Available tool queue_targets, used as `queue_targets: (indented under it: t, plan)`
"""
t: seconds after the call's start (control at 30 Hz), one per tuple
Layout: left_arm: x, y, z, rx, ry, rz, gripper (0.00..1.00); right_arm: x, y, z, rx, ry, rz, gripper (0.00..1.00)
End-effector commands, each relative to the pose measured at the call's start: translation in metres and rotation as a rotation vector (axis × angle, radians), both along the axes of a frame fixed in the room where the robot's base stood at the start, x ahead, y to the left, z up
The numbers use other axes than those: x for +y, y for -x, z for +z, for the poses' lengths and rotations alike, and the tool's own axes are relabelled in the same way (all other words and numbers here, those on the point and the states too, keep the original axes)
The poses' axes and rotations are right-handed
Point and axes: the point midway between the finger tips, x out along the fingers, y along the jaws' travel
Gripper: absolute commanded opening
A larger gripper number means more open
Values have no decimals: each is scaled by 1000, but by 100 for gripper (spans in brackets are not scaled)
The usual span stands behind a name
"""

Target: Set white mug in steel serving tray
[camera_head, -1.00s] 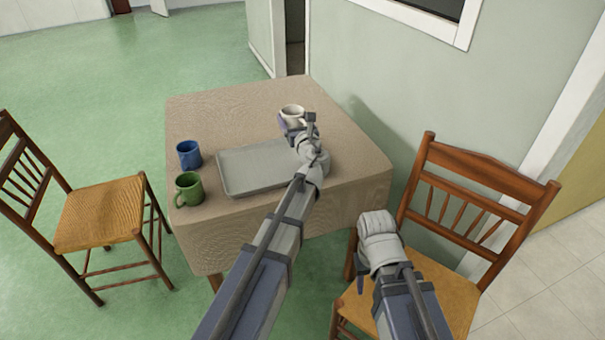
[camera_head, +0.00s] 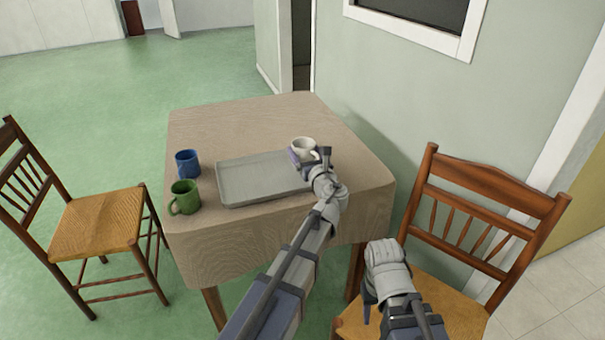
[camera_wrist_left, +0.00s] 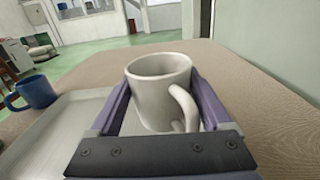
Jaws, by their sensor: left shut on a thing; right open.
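The white mug (camera_head: 304,146) is upright at the right end of the tray in the head view. It also shows in the left wrist view (camera_wrist_left: 157,92), between the two fingers, with its handle towards the camera. My left gripper (camera_head: 304,156) is shut on the mug. The steel serving tray (camera_head: 250,179) lies on the table, and its edge shows at the left of the wrist view (camera_wrist_left: 75,110). I cannot tell whether the mug's base is over the tray or touching anything. My right gripper (camera_head: 368,300) is low, in front of the right chair, mostly hidden by its own wrist.
A blue mug (camera_head: 187,164) and a green mug (camera_head: 184,198) stand left of the tray on the cloth-covered table (camera_head: 240,121). A chair (camera_head: 100,227) stands at the left and another chair (camera_head: 485,186) at the right. The table's back is clear.

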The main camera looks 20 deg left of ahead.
Motion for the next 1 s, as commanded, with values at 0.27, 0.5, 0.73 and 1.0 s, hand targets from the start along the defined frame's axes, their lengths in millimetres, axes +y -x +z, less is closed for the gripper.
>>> queue_targets:
  t: [0.27, 0.5, 0.73, 1.0]
  plan:
    - [0, 0, -9, 0, 0, 0, 15, 0, 0, -9, 0, 0, 0, 50]
    - [0, 0, -37, 0, 0, 0, 15, -1, 0, -37, -1, 3, 1, 50]
    - [0, 0, -44, 0, 0, 0, 15, -1, 0, -44, -2, 5, 1, 50]
    - [0, 0, -47, 0, 0, 0, 15, -1, 0, -47, -2, 6, 1, 50]
